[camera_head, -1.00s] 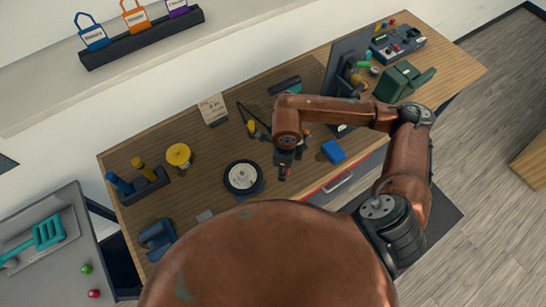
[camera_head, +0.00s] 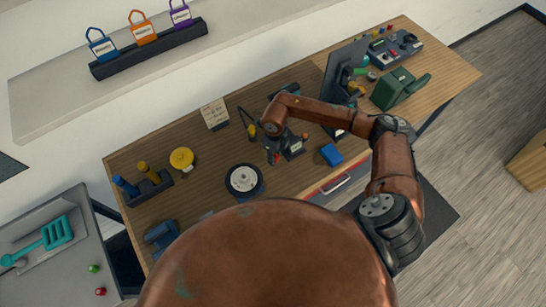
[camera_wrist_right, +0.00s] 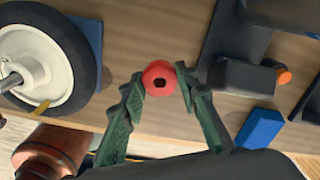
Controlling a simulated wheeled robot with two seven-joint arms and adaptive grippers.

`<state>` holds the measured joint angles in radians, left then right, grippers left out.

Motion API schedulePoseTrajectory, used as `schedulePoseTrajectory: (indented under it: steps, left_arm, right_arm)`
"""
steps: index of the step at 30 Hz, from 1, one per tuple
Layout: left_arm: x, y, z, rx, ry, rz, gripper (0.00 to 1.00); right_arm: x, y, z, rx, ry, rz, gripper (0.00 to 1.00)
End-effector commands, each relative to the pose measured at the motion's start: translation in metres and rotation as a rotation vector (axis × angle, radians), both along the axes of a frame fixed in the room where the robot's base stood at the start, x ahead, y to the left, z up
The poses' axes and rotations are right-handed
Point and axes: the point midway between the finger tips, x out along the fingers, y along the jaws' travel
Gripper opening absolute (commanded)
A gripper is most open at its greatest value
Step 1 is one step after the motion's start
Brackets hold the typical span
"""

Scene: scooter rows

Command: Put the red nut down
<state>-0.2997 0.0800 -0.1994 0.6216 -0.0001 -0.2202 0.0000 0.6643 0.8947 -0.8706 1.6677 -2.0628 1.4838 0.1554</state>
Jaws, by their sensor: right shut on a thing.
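My right gripper (camera_head: 274,160) is over the wooden bench, between the wheel and the blue block. In the right wrist view, its two green fingers (camera_wrist_right: 162,86) are shut on the red nut (camera_wrist_right: 159,70), which has a dark hole facing the camera. The nut shows only as a small red spot in the head view. Bare wood is behind it in the wrist view; I cannot tell whether it touches the bench. My left gripper is not in view.
The wheel (camera_head: 244,180) lies left of the gripper; a dark stand (camera_head: 292,145) and a blue block (camera_head: 331,154) are at its right. A yellow round thing (camera_head: 182,160) is farther left. A grey side table (camera_head: 40,285) holds a teal spatula and small green and red pieces.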

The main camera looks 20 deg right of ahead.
Motion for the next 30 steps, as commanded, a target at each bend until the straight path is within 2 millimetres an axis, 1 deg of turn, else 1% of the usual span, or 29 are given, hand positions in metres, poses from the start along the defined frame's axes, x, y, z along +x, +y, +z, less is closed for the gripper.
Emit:
schedulePoseTrajectory:
  steps: [2, 7, 12, 15, 22, 26, 27, 30]
  left_arm:
    - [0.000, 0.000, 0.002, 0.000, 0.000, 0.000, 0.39]
    - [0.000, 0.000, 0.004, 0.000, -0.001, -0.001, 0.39]
    - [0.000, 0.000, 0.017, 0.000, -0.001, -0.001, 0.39]
    - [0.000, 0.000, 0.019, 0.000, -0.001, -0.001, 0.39]
    - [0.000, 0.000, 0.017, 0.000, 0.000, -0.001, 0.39]
    - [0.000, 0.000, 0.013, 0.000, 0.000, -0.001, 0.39]
    - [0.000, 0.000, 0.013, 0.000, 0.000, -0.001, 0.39]
    - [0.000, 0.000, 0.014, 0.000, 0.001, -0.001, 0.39]
  right_arm:
    - [0.006, 0.000, -0.007, 0.001, 0.000, -0.001, 0.11]
    - [0.013, -0.002, -0.017, 0.001, 0.002, 0.000, 0.11]
    - [0.013, -0.002, -0.039, 0.002, 0.003, -0.001, 0.11]
    - [0.014, -0.002, -0.046, 0.001, 0.001, 0.001, 0.11]
    - [0.014, -0.002, -0.048, 0.001, -0.001, 0.001, 0.11]
    - [0.014, -0.002, -0.052, 0.001, -0.001, 0.001, 0.11]
    - [0.014, -0.002, -0.052, 0.001, -0.001, 0.001, 0.30]
    - [0.014, -0.002, -0.051, 0.001, -0.001, 0.001, 0.37]
